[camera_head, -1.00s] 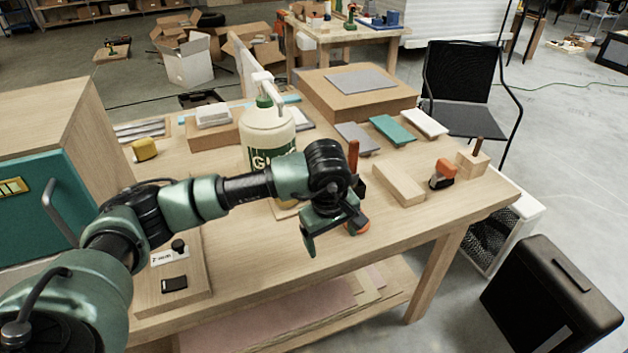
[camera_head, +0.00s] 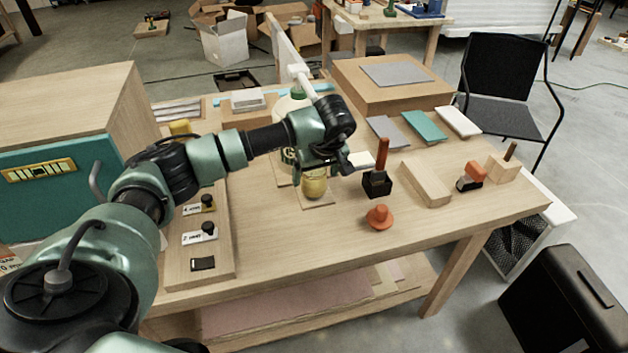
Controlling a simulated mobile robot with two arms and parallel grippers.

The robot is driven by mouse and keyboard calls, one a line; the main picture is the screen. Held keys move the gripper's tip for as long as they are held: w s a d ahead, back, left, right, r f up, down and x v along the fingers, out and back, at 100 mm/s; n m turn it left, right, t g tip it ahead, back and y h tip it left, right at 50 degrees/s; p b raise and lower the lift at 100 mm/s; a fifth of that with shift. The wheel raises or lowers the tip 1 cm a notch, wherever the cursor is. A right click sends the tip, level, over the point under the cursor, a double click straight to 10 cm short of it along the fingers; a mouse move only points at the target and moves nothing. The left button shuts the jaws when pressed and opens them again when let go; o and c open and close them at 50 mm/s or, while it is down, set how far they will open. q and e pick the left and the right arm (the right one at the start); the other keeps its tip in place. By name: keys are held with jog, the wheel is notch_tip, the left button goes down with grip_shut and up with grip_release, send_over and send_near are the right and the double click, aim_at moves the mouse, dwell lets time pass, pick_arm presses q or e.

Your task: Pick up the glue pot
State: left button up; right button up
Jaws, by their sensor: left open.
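A small yellowish jar (camera_head: 314,184), which looks like the glue pot, stands upright on a small thin wooden board (camera_head: 318,203) on the workbench. My left gripper (camera_head: 322,165) is open just above and behind the jar, its fingers near the jar's top. I cannot tell whether they touch it. A large cream glue bottle (camera_head: 289,104) with a green cap stands behind my left arm, mostly hidden by it. My right gripper is not in view.
Right of the jar are a black holder (camera_head: 377,187) with a red-handled tool, an orange knob-like piece (camera_head: 379,217) and a wooden block (camera_head: 426,183). A teal-fronted cabinet (camera_head: 60,170) stands left. The bench's front middle (camera_head: 300,245) is clear.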

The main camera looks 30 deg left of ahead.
pick_arm(q)
jog(key=shift+w+a+f+p, duration=0.3)
jog(key=shift+w+a+p, duration=0.1)
jog(key=shift+a, duration=0.2)
jog(key=shift+w+a+f+p, duration=0.25)
jog(key=shift+w+a, duration=0.15)
jog(key=shift+a, duration=0.15)
jog(key=c, duration=1.6)
jog(key=shift+c, duration=0.2)
jog(key=shift+r, duration=0.1)
